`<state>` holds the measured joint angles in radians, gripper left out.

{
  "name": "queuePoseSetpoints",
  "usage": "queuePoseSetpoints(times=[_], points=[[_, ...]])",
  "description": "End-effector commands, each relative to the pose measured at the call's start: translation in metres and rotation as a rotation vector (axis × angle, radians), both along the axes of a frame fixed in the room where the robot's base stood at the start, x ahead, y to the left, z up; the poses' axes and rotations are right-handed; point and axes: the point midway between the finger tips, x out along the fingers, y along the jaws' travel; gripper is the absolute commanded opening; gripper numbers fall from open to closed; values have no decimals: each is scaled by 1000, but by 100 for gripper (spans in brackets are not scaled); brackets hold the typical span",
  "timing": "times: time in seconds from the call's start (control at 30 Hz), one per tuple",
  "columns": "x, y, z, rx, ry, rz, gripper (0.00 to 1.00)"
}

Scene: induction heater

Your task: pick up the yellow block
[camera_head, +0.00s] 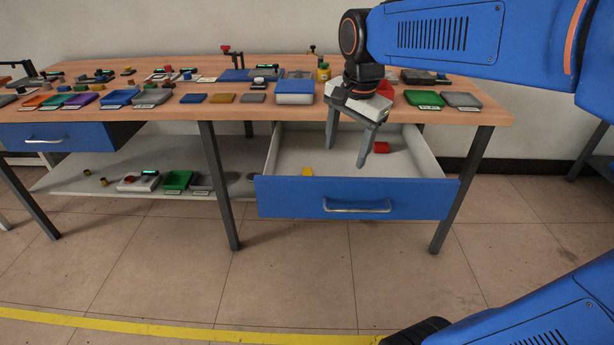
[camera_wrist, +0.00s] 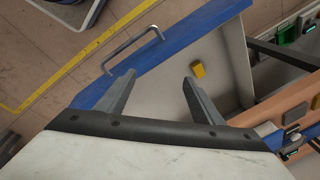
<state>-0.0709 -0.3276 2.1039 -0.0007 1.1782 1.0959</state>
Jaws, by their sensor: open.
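The yellow block (camera_head: 307,172) lies in the open drawer (camera_head: 350,200), at its front left inside corner, partly hidden behind the blue drawer front in the head view. In the wrist view the yellow block (camera_wrist: 198,70) lies on the drawer floor, beyond and a little right of the right fingertip. My gripper (camera_head: 347,158) is open and empty, pointing down over the drawer, right of the block and apart from it. Its two spread fingers also show in the wrist view (camera_wrist: 160,82).
The wooden tabletop (camera_head: 330,118) above the drawer holds a blue box (camera_head: 295,92), small trays and many tools. A lower shelf (camera_head: 110,196) left of the drawer holds more items. The drawer's middle floor is clear.

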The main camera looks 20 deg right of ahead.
Motion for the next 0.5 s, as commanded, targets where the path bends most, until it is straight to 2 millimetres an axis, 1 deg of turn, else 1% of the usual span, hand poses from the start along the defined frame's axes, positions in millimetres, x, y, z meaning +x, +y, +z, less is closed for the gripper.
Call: queuePoseSetpoints(times=[0.03, 0.13, 0.3, 0.4, 0.5], points=[[17, 4, 2, 12, 19, -68, 61], [48, 11, 7, 35, 56, -228, 61], [97, 24, 9, 60, 116, -495, 61], [122, 31, 8, 65, 143, -630, 61], [141, 37, 6, 68, 162, -737, 61]])
